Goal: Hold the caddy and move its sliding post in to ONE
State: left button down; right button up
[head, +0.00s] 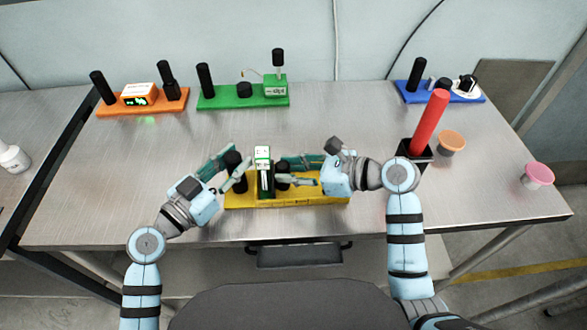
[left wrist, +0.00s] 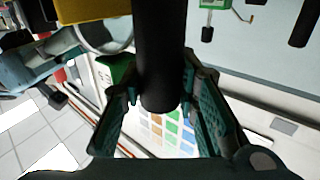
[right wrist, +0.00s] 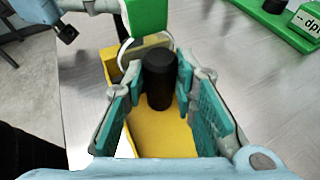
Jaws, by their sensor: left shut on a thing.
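The yellow caddy (head: 315,195) lies on the near middle of the table. My left gripper (head: 232,168) is shut on the black upright post (head: 236,183) at the caddy's left end; this post fills the space between the fingers in the left wrist view (left wrist: 160,70). A green module (head: 265,180) with a white top stands upright on the caddy, right of that post. My right gripper (head: 288,173) is open around a shorter black post (head: 282,169), right of the module. In the right wrist view this post (right wrist: 159,82) stands between the fingertips, with narrow gaps beside it.
Orange (head: 150,107), green (head: 215,102) and blue (head: 410,97) caddies stand along the back. A red rod (head: 429,122) stands in a black holder right of my right gripper. An orange cup (head: 450,145) and a pink cup (head: 537,177) are further right.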

jog(key=o, duration=0.5)
jog(key=shift+c, duration=0.2)
jog(key=v, duration=1.2)
pick_arm(q)
jog(key=c, duration=1.1)
grip_release()
jog(key=shift+r, duration=0.1)
pick_arm(e)
jog(key=shift+r, duration=0.1)
